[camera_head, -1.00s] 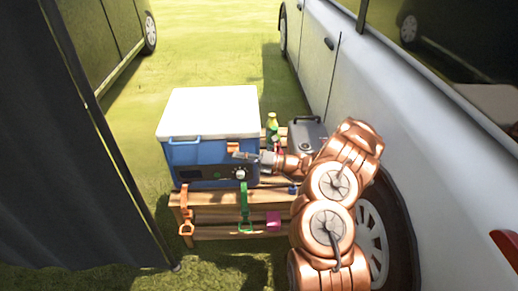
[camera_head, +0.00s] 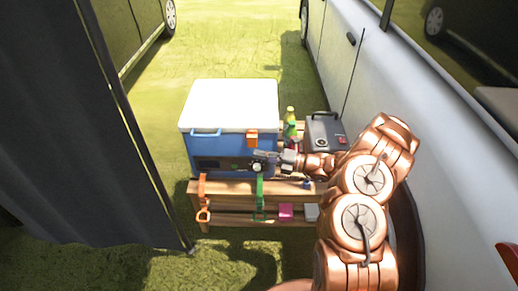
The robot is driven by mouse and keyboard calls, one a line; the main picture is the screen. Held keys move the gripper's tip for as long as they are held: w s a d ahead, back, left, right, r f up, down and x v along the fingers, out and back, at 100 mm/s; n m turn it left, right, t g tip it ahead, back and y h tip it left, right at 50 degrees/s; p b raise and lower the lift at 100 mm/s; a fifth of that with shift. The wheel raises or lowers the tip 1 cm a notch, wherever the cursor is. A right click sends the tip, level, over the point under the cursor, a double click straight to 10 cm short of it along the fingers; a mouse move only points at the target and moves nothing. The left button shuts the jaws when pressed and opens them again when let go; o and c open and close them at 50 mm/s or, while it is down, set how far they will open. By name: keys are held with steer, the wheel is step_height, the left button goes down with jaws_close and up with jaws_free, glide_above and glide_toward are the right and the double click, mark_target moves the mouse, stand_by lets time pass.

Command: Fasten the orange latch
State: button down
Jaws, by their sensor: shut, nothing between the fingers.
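The orange latch (camera_head: 251,139) is on the front of the blue cooler box (camera_head: 225,152), toward its right, just under the edge of the white lid (camera_head: 231,103). It shows as a small upright block that looks flat against the front. The lid looks level and down on the box. My gripper (camera_head: 257,157) comes in from the right, in front of the cooler and just below the latch. It is shut and empty. I cannot tell whether it touches the cooler, or whether the latch is fully fastened.
The cooler stands on a wooden slatted table (camera_head: 230,188) with orange and green straps (camera_head: 260,191) hanging at the front. Bottles (camera_head: 290,127) and a grey case (camera_head: 325,131) stand to the right. A white vehicle (camera_head: 440,150) bounds the right, a dark curtain (camera_head: 80,120) the left.

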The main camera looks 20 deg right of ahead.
steer(key=v, duration=0.8)
steer(key=shift+d, duration=0.4)
steer(key=shift+s, duration=0.1)
steer(key=s+a+r+n+g+h, duration=0.2)
steer(key=s+a+r+n+g, duration=0.55)
steer(key=s+a+n, duration=0.35)
steer(key=s+a+r+n+g+h, duration=0.2)
steer(key=s+a+r+n+g, duration=0.4)
steer(key=s+a+r+n, duration=0.45)
steer(key=s+d+n+t+h, duration=0.2)
steer(key=s+d+n+h, duration=1.05)
steer(key=s+n, duration=0.55)
steer(key=s+p+v, duration=0.1)
steer(key=p+v, duration=1.3)
steer(key=shift+d+r+n, duration=0.3)
steer(key=shift+d+n, duration=0.15)
steer(key=shift+d, duration=0.15)
